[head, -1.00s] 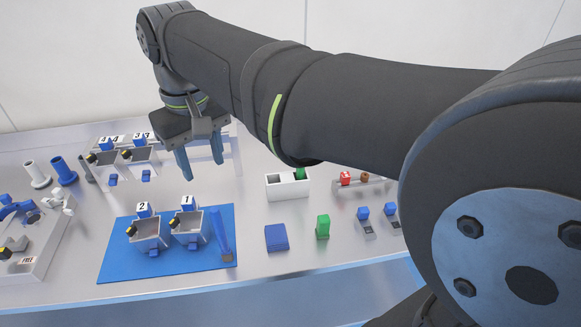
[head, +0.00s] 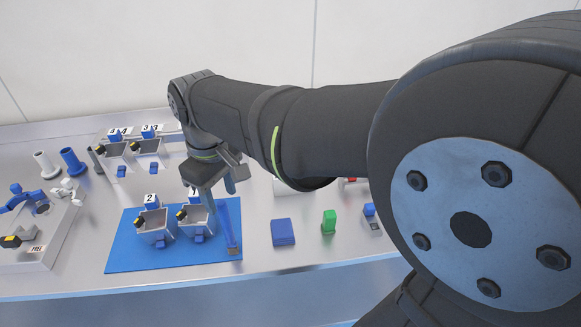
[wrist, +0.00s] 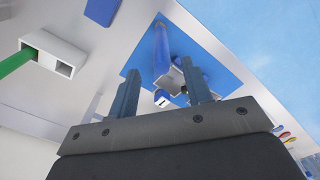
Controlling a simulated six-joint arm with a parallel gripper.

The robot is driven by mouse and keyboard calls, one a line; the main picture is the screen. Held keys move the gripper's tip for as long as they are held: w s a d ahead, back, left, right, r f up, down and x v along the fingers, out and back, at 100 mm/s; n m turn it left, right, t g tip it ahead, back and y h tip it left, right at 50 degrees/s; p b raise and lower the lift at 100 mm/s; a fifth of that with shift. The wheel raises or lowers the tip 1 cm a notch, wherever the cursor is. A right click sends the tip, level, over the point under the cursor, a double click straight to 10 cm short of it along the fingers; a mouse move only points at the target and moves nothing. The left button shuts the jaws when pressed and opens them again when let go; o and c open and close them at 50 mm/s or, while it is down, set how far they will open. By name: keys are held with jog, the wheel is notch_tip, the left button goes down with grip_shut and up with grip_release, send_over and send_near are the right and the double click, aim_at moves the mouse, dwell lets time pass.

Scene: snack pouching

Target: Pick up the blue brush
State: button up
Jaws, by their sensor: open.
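The blue brush (head: 228,222) lies along the right edge of the blue mat (head: 125,262), beside bin 1. Its light brownish end points toward the table's front edge. In the wrist view the brush (wrist: 161,48) shows ahead of my fingers, roughly between their lines. My gripper (head: 221,193) is open and empty. In the head view it hangs above the back of bin 1 and the far end of the brush, partly covering that area. In the wrist view the fingers of my gripper (wrist: 160,68) are spread apart, with nothing between their tips.
Bin 1 (head: 198,222) and bin 2 (head: 154,227) stand on the mat left of the brush. A blue block (head: 283,232) and a green block (head: 329,222) stand to its right. A white holder (wrist: 50,52) with a green stick shows in the wrist view.

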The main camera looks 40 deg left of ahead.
aim_at(223, 212)
jog(key=shift+s+f, duration=0.1)
jog(key=shift+f, duration=2.7)
jog(key=shift+c, duration=0.3)
grip_shut()
